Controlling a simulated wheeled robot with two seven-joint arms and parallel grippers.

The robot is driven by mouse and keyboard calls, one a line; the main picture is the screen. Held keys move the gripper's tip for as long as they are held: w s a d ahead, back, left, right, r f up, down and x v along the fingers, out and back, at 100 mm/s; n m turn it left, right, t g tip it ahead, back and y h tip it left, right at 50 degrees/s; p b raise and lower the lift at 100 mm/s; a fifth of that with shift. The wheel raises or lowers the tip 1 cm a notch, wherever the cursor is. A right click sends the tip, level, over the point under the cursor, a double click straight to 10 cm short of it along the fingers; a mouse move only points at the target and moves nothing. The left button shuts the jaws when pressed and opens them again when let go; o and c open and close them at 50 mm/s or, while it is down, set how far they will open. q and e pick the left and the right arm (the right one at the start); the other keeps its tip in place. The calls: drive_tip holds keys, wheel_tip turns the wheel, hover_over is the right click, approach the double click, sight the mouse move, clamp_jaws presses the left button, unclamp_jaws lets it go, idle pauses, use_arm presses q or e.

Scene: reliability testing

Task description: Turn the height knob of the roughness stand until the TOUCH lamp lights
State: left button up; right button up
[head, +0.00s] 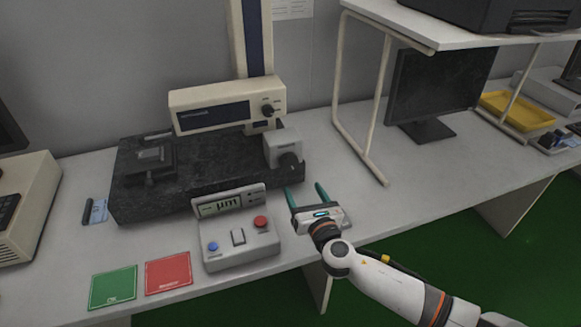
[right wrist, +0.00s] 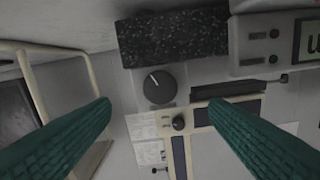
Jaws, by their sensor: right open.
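The roughness stand has a black granite base (head: 200,190), a column (head: 252,40) and a beige head unit (head: 220,112). A black knob (head: 289,162) sits on the grey block (head: 282,143) at the base's right end. In the right wrist view this black knob (right wrist: 158,86) has a white pointer line tilted up-left. A smaller knob (head: 267,110) is on the head unit. My right gripper (head: 303,186) is open and empty, in front of the block, its green fingers apart. My left gripper is out of view.
A grey control box (head: 240,245) with blue and red buttons stands in front of the base. Green (head: 113,287) and red (head: 168,273) cards lie at the table's front edge. A white shelf frame (head: 362,110) and monitor (head: 425,95) stand to the right.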

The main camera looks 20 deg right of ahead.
sight(290, 166)
drive_tip(key=w, duration=1)
drive_tip(key=shift+a, duration=0.2)
drive_tip(key=c, duration=1)
drive_tip(key=shift+b, duration=0.3)
drive_tip(key=shift+m, duration=0.3)
